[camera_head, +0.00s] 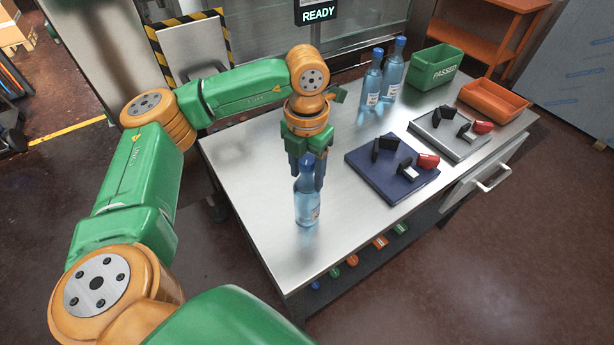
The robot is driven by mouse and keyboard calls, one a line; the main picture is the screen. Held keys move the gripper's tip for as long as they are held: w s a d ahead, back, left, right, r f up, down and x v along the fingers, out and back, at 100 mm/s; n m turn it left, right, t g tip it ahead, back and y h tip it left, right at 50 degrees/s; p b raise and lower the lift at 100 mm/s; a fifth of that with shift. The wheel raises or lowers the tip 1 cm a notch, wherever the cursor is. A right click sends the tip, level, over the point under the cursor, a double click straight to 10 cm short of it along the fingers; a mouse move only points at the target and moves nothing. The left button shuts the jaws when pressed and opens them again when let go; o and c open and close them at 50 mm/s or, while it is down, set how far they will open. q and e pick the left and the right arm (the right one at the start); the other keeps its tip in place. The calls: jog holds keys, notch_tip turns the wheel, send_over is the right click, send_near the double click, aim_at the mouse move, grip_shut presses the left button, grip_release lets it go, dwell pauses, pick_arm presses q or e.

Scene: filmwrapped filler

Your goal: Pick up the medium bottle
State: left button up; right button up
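A clear blue bottle (307,207) with a blue cap and a pale label is upright at the near left part of the metal table (255,185). My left gripper (307,172) points down over it, with its dark blue fingers on either side of the cap and neck. Whether the fingers press on the bottle is not clear, nor whether its base touches the table. Two more blue bottles stand at the back, a shorter one (371,88) and a taller one (393,75). Relative sizes are hard to judge across the distance. My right gripper is not in view.
A dark blue mat (365,178) and a grey mat (455,150) hold small black, white and red parts. A green bin (432,70) marked PASSED and an orange tray (492,100) stand at the back right. The table's left part is clear.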

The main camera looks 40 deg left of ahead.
pick_arm(q)
jog(key=c, duration=0.7)
grip_shut()
jog(key=shift+r, duration=0.1)
